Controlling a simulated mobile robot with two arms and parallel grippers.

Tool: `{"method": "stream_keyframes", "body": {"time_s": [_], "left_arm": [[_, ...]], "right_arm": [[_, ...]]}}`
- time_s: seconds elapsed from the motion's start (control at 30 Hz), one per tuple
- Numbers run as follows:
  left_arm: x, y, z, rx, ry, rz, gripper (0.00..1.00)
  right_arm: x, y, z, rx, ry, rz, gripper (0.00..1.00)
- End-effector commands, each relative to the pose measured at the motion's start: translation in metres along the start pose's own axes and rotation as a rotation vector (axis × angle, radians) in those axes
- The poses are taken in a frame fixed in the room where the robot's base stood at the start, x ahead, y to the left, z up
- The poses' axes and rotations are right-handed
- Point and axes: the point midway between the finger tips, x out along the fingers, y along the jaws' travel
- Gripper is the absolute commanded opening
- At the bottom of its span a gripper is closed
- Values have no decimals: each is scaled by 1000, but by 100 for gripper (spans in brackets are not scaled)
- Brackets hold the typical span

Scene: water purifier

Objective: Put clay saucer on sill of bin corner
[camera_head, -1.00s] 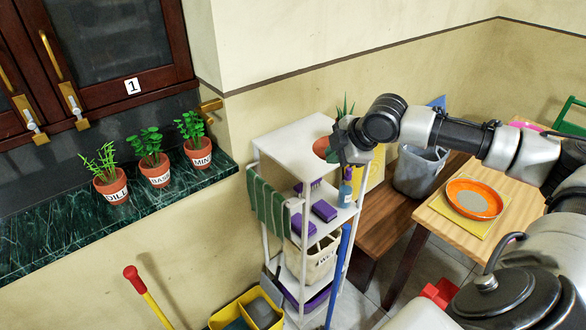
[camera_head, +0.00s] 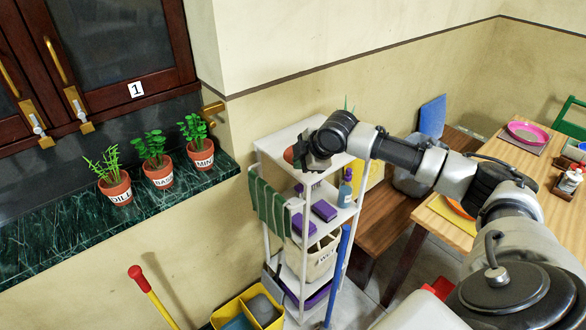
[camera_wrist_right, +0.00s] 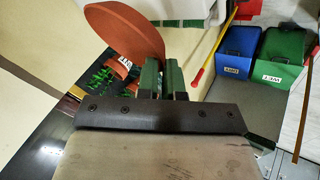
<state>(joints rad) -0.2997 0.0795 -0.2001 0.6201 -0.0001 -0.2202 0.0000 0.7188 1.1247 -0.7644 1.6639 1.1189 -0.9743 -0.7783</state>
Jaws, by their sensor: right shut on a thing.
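The clay saucer (camera_wrist_right: 125,30) is a round, reddish-brown disc in the right wrist view, tilted on edge between my right fingers. In the head view only a sliver of it (camera_head: 290,155) shows left of my right gripper (camera_head: 312,158), which hides the rest. My right gripper (camera_wrist_right: 160,80) is shut on the saucer, above the white shelf rack's top. A green marble sill (camera_head: 60,230) runs under the dark window at left, apart from the saucer. A blue bin (camera_wrist_right: 240,52) and a green bin (camera_wrist_right: 280,62) stand on the floor in the wrist view. My left gripper is out of view.
Labelled dill (camera_head: 118,190), basil (camera_head: 159,174) and mint (camera_head: 202,155) pots stand on the sill; its front left part is bare. The white rack (camera_head: 285,138) has a green striped towel (camera_head: 268,208) at its left side. A wooden table (camera_head: 490,150) is at right.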

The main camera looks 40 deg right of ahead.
Motion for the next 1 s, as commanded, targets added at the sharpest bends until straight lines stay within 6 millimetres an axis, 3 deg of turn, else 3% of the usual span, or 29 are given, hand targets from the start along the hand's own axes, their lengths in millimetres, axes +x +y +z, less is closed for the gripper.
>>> {"method": "stream_keyframes", "body": {"time_s": [0.17,0.4,0.5,0.77,0.9,0.97,1.0], "left_arm": [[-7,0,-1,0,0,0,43],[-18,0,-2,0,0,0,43],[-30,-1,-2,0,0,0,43],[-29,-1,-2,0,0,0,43],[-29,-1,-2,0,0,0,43],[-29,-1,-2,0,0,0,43],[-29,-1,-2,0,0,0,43]], "right_arm": [[22,5,-11,0,3,1,0],[42,-6,-4,0,-1,-3,0],[48,-9,-2,0,-2,-1,0],[55,-14,2,-1,0,0,0],[55,-14,2,-1,-1,0,24],[54,-14,2,-1,-1,0,33],[54,-14,2,-1,0,0,33]]}}
